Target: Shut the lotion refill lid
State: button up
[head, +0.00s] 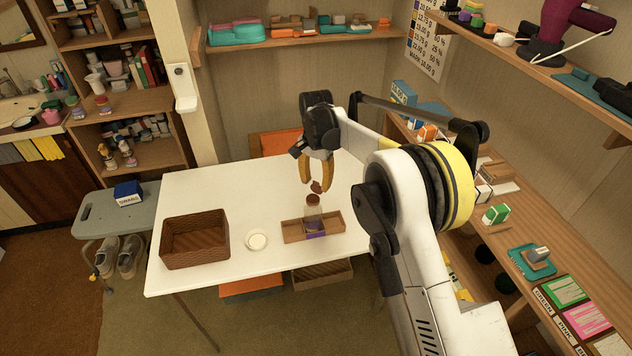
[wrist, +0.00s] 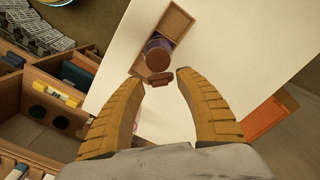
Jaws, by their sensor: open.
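The lotion refill (head: 314,212) is a clear bottle with a purple lower part and a brown top, upright in a shallow wooden tray (head: 334,222) on the table. Its brown lid (head: 316,187) shows above the bottle top, apparently raised open. In the wrist view the lid (wrist: 158,80) is a small brown piece beside the round brown bottle top (wrist: 158,58). My gripper (head: 317,182) is open above the bottle, with its yellow fingers pointing down. In the wrist view the lid lies between the two fingertips; I cannot tell whether they touch it.
A brown woven basket (head: 195,242) and a small white round dish (head: 257,241) stand to the left on the white table (head: 200,190). A loaded wooden counter (head: 545,240) runs along the right wall. The table's back left is clear.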

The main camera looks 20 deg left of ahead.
grip_shut()
